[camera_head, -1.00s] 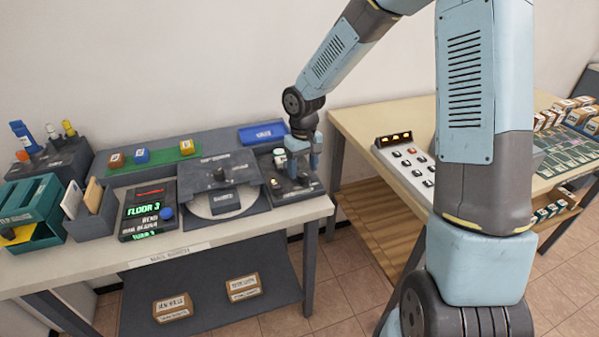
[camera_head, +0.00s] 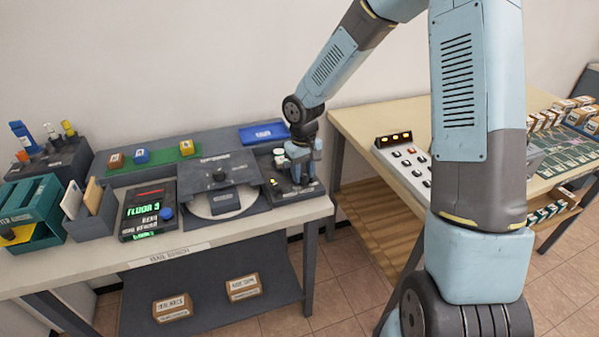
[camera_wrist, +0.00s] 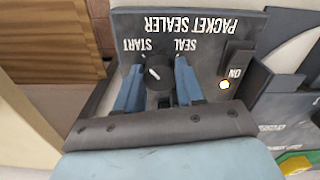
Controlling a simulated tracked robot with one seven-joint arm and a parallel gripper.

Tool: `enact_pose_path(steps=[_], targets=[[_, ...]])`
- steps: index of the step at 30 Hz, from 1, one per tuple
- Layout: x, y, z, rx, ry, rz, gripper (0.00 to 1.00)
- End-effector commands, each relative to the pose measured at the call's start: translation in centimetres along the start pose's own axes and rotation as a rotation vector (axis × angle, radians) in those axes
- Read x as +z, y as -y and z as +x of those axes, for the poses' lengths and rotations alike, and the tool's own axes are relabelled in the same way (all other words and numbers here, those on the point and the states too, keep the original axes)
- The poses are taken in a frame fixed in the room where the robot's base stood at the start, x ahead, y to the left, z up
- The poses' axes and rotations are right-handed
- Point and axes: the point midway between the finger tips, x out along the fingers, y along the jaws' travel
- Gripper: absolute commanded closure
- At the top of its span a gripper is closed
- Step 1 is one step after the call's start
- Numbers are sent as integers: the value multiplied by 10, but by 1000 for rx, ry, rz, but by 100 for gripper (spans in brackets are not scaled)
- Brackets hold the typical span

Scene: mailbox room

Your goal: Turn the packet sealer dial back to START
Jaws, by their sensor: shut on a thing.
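The packet sealer (camera_wrist: 205,55) is a dark box with white lettering, upside down in the wrist view. Its round black dial (camera_wrist: 157,88) stands between the START and SEAL labels, with START on the left there. The dial's white mark slants up and left, towards the START side; I cannot tell if it lines up exactly. My gripper (camera_wrist: 159,85) is shut on the dial, one blue finger on each side. In the head view my gripper (camera_head: 303,165) is over the sealer (camera_head: 281,191) at the bench's right end, hiding the dial.
An ON switch (camera_wrist: 238,65) with a lit lamp (camera_wrist: 224,85) sits beside the dial. A turntable scale-like device (camera_head: 222,190) stands close left of the sealer. A blue tray (camera_head: 264,133) lies behind. A gap separates the bench from the panel table (camera_head: 375,110).

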Motion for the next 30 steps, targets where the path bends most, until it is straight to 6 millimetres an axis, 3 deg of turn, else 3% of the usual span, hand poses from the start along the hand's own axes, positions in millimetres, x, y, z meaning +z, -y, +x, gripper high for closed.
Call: enact_pose_path(steps=[5,18,29,30], targets=[[0,2,0,-1,-1,-2,93],[0,3,0,-3,-1,-200,93],[0,3,0,-3,-1,-224,93],[0,3,0,-3,-1,-224,60]])
